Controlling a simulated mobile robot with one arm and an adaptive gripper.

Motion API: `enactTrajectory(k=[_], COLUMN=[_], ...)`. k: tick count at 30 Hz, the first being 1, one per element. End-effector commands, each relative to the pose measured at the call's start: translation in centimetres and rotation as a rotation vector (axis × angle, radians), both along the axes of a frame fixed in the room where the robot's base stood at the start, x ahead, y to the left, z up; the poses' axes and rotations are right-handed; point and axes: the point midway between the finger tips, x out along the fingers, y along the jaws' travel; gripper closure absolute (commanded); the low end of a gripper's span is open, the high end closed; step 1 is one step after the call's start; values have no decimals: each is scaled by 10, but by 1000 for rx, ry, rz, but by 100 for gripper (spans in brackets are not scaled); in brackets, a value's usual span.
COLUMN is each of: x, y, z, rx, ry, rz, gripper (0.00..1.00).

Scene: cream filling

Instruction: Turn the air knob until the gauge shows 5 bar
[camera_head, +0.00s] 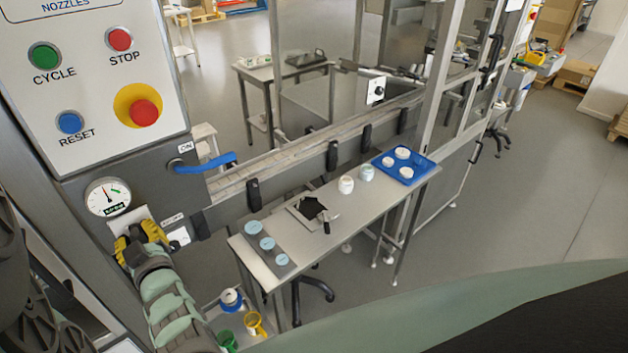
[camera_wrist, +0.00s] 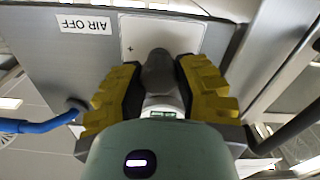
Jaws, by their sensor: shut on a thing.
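The round air gauge (camera_head: 108,197) is on the grey machine panel at the left of the head view. In the wrist view my gripper (camera_wrist: 158,88) is shut on the dark grey air knob (camera_wrist: 158,70), one finger on each side. The knob is in front of a white plate (camera_wrist: 180,35) with a plus mark. The fingers hide the knob in the head view.
A blue lever (camera_head: 205,163) marked ON sticks out right of the gauge. An AIR OFF label (camera_wrist: 86,24) is beside the white plate. Above are CYCLE, STOP, RESET and emergency buttons (camera_head: 144,112). A narrow table (camera_head: 325,245) with jars stands to the right.

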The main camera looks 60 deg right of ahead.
Motion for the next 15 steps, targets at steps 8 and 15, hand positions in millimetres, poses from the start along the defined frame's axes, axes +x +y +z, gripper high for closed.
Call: enactTrajectory(k=[8, 15], x=[0, 0], y=[0, -1], z=[-3, -4], rx=[68, 229], ry=[-17, -64], rz=[1, 0], gripper=[100, 100])
